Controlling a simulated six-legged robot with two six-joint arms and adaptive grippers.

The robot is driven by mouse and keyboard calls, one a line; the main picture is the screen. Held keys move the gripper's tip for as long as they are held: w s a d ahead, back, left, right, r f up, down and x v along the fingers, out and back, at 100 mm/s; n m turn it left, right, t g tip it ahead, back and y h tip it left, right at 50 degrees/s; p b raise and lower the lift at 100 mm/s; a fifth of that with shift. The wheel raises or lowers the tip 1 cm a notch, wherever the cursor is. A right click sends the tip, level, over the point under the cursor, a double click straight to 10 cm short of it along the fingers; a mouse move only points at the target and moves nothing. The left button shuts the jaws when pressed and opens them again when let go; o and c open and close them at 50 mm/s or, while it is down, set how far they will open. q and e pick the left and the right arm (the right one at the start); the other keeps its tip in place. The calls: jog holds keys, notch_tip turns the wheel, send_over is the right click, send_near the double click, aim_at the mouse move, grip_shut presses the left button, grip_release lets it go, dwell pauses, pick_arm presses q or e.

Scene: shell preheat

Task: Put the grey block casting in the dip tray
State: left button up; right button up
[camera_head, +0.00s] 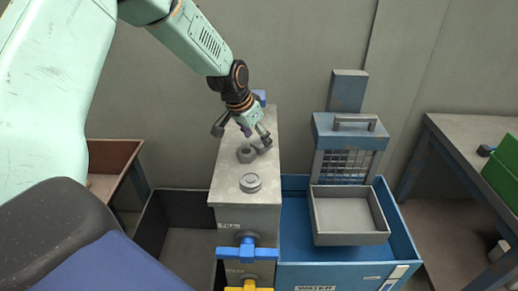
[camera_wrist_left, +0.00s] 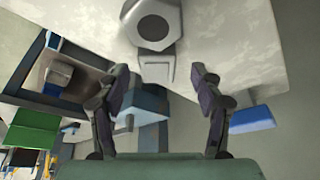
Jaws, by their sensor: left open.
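My left gripper (camera_head: 243,135) is open and empty above the back of the stand top. Its fingers (camera_wrist_left: 158,98) show on either side, short of the block. The shallow grey dip tray (camera_head: 347,216) is empty, at the right. My right gripper is not in view.
The grey stand (camera_head: 228,188) has blue and yellow handles (camera_head: 247,252) in front. A blue tank marked WATER (camera_head: 300,262) lies under the tray, with a barred blue frame (camera_head: 347,150) behind. A dark bin (camera_head: 183,240) stands left; a table with a green crate (camera_head: 505,170) stands right.

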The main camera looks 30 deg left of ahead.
pick_arm(q)
jog(key=shift+w+d+f, duration=0.3)
jog(key=shift+d+f, duration=0.05)
jog(key=shift+f, duration=0.25)
jog(key=shift+w+f, duration=0.1)
jog(key=shift+w, duration=0.1)
jog(key=shift+s+a, duration=0.2)
jog(key=shift+s, duration=0.05)
jog(key=c, duration=0.4)
jog(key=shift+w+d, duration=0.1)
jog(key=shift+d, duration=0.1)
jog(key=c, duration=0.4)
jog(key=shift+a, duration=0.1)
grip_shut()
